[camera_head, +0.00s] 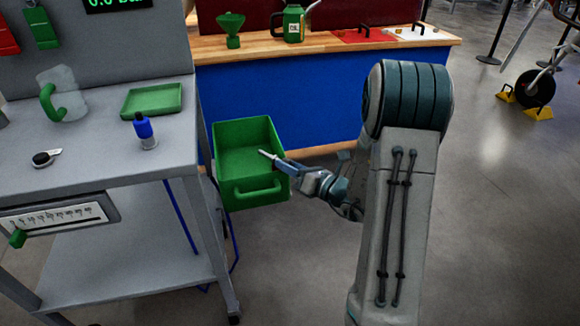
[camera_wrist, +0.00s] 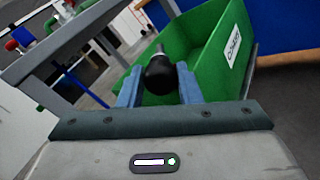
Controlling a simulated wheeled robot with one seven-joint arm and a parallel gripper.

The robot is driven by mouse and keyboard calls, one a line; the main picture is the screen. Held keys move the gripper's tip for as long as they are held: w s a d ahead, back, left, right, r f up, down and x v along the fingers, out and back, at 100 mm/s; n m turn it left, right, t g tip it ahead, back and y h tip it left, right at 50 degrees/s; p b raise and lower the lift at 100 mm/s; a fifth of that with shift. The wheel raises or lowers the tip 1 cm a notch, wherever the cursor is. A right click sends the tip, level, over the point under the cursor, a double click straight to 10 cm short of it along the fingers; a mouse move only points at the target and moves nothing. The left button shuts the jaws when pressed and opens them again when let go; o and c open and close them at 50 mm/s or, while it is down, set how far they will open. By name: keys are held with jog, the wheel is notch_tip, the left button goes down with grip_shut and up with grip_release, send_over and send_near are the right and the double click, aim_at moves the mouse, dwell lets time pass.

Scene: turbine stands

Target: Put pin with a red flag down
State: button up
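My gripper (camera_head: 283,165) is beside or over the right side of an open green bin (camera_head: 237,131), pointing left. In the wrist view my gripper (camera_wrist: 158,88) has its two blue-grey fingers on either side of a round black knob (camera_wrist: 160,75), with a short metal shaft beyond it. It looks shut on this knobbed pin. In the head view a thin pale tip (camera_head: 266,154) sticks out past the fingers. No red flag can be made out on it. The green bin (camera_wrist: 205,45) also shows just beyond the fingers in the wrist view.
A grey workbench (camera_head: 100,165) at left holds a green tray (camera_head: 152,100), a blue bottle (camera_head: 144,130) and a clear jug (camera_head: 62,95). A blue-fronted counter (camera_head: 320,95) stands behind, with a green funnel (camera_head: 230,30) and can (camera_head: 293,23).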

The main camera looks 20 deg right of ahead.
jog(key=shift+s+f, duration=0.1)
jog(key=shift+f, duration=0.35)
